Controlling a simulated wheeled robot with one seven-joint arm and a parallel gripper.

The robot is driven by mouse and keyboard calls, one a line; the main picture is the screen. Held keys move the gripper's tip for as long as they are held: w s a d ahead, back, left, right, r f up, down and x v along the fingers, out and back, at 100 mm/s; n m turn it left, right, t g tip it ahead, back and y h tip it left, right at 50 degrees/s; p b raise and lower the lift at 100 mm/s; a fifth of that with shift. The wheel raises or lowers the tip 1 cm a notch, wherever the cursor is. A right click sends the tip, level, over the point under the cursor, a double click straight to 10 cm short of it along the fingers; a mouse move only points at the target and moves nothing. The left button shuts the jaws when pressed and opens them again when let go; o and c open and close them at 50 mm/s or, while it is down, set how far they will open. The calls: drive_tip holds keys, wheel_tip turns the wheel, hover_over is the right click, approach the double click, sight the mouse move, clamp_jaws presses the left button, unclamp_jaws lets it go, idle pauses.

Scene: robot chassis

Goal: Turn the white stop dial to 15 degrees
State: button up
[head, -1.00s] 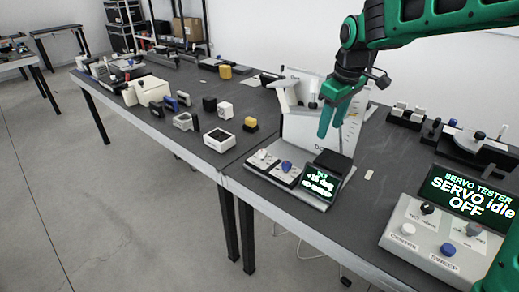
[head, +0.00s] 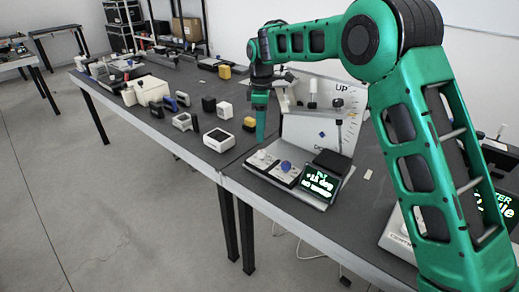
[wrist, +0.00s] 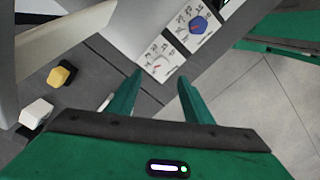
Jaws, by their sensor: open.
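The white stop dial (head: 262,155) sits on a small white panel at the table's front edge, left of a blue dial (head: 286,166). In the wrist view the white dial (wrist: 160,56) shows small and pale on its scale card, just beyond the fingertips, with the blue dial (wrist: 198,24) farther up. My gripper (head: 260,138) points down just above and behind the white dial, apart from it as far as I can tell. In the wrist view my gripper (wrist: 160,76) has its two green fingers spread with nothing between them. The dial's exact angle is too small to read.
A small display (head: 318,183) beside the dials seems to read "+15 deg", with blurred text below. A white upright board (head: 318,130) stands behind. A white box (head: 219,139) and a yellow-topped block (head: 249,123) lie to the left. My arm hides much of the right side.

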sight(261, 151)
wheel_tip(261, 151, down, 8)
drive_tip(key=shift+f, duration=0.25)
drive_tip(key=c, duration=1.1)
drive_tip(key=shift+o, duration=0.2)
drive_tip(key=shift+a+r, duration=0.1)
